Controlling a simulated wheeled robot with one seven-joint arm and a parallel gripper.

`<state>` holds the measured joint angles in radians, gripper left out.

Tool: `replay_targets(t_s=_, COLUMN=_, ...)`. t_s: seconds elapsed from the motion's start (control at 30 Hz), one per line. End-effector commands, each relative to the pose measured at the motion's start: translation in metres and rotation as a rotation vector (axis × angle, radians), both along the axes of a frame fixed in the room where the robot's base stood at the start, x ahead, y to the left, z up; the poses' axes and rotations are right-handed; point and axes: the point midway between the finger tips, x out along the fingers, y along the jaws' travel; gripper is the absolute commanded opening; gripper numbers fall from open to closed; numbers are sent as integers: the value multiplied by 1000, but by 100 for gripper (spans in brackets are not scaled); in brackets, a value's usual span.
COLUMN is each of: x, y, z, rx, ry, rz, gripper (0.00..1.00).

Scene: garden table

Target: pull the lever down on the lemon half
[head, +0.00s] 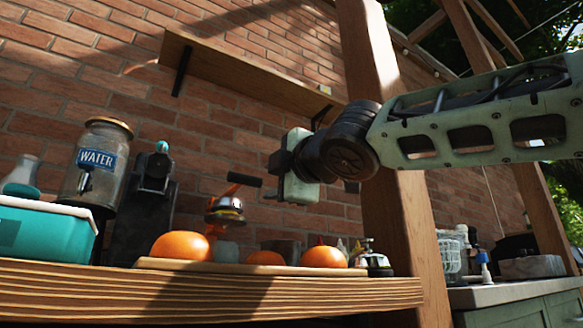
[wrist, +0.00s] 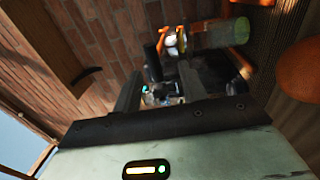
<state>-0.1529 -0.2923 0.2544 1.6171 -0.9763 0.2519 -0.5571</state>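The juicer press (head: 226,208) stands on the wooden table behind the oranges. It has an orange frame and a raised lever with a black handle (head: 245,180) that slopes out to the right. A yellowish patch shows in its metal cup, but I cannot clearly make out the lemon half. My gripper (head: 274,178) is in the air just right of the handle and apart from it in the picture. In the wrist view, my gripper's (wrist: 157,82) two fingers stand apart with nothing held between them. Orange parts of the press (wrist: 181,42) seem to show beyond them, blurred.
Several oranges (head: 180,246) lie along a wooden board (head: 215,267) at the table's front. A water dispenser (head: 96,168), a dark machine (head: 150,210) and a teal box (head: 42,230) stand left. A wall shelf (head: 240,78) hangs above. A wooden post (head: 375,100) rises right.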

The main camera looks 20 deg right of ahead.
Motion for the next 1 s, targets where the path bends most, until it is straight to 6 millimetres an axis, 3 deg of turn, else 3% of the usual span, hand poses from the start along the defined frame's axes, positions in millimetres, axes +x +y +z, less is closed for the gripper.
replay_targets(t_s=0.7, x=-47, y=-8, z=-10, rx=2, ry=-4, rz=0, gripper=42)
replay_targets(t_s=1.0, x=-57, y=-11, z=-8, rx=0, ry=1, rz=1, gripper=42)
